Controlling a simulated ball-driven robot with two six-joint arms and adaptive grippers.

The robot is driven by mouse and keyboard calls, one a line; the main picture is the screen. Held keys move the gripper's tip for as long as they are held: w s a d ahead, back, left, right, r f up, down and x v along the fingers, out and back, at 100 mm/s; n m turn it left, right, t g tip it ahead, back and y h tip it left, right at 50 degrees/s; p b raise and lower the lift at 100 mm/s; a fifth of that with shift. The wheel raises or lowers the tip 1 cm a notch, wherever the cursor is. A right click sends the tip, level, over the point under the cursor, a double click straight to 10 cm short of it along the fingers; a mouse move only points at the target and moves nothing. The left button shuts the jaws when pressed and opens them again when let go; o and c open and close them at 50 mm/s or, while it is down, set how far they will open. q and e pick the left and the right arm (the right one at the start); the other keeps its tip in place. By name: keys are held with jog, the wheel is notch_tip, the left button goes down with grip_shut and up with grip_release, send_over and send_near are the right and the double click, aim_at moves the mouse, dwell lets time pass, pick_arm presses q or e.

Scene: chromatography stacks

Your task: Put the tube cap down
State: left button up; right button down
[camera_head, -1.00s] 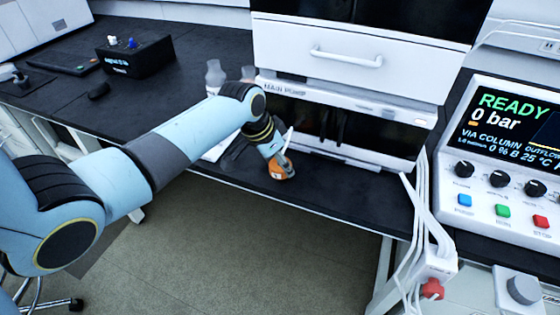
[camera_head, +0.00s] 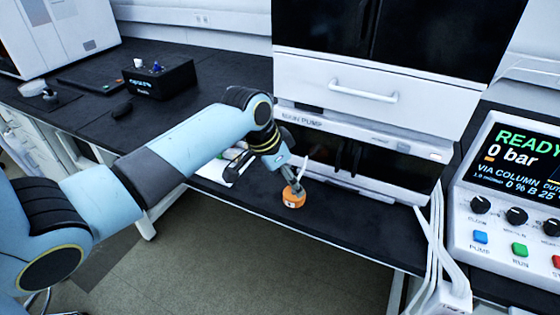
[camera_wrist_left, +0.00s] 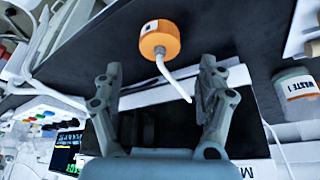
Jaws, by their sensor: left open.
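The orange tube cap (camera_head: 293,198) stands on the black bench top near its front edge, below the main pump unit. In the left wrist view the cap (camera_wrist_left: 160,42) is just beyond my fingertips, with a thin white tube running from it back between the fingers. My left gripper (camera_head: 298,186) is at the cap in the head view. In the wrist view the gripper (camera_wrist_left: 160,66) has its fingers spread wide, with nothing clamped between them. My right gripper is not in view.
The white pump stack (camera_head: 345,90) rises right behind the cap. A control panel (camera_head: 515,200) with knobs and buttons stands at the right, with white cables (camera_head: 437,245) beside it. A waste bottle (camera_wrist_left: 296,92) shows in the wrist view. The bench strip right of the cap is clear.

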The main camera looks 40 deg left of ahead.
pick_arm(q)
jog(key=v, duration=0.6)
jog(key=shift+p, duration=0.3)
jog(key=shift+r, duration=0.1)
